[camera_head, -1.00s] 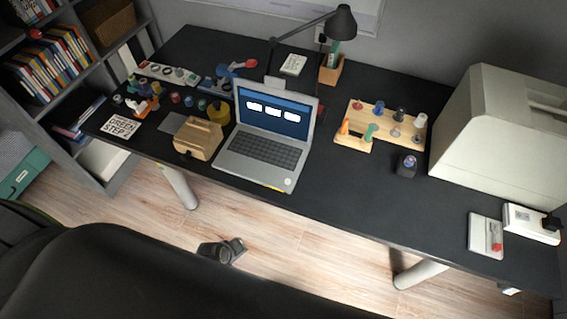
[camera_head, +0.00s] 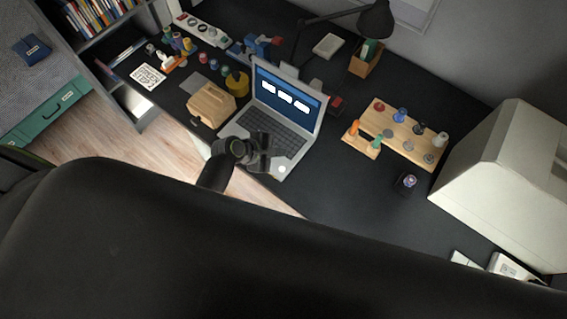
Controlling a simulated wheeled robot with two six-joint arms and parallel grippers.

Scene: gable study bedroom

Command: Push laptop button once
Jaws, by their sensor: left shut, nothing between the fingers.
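The open grey laptop (camera_head: 247,124) stands on the black desk, its lit blue screen (camera_head: 286,90) showing several white shapes. A round whitish button (camera_head: 281,169) sits at the right front corner of its keyboard deck. My left gripper (camera_head: 266,152) is shut and empty. In the picture it overlaps the front of the deck, just left of and above the button, and hides part of the palm rest. I cannot tell whether it touches the laptop. My right gripper is not in view.
A wooden box (camera_head: 211,104) stands just left of the laptop. A wooden peg board (camera_head: 404,137) and a small dark block with a knob (camera_head: 408,182) are to its right. A large pale box-shaped unit (camera_head: 510,180) stands at far right. Bare desk (camera_head: 340,195) lies right of the laptop.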

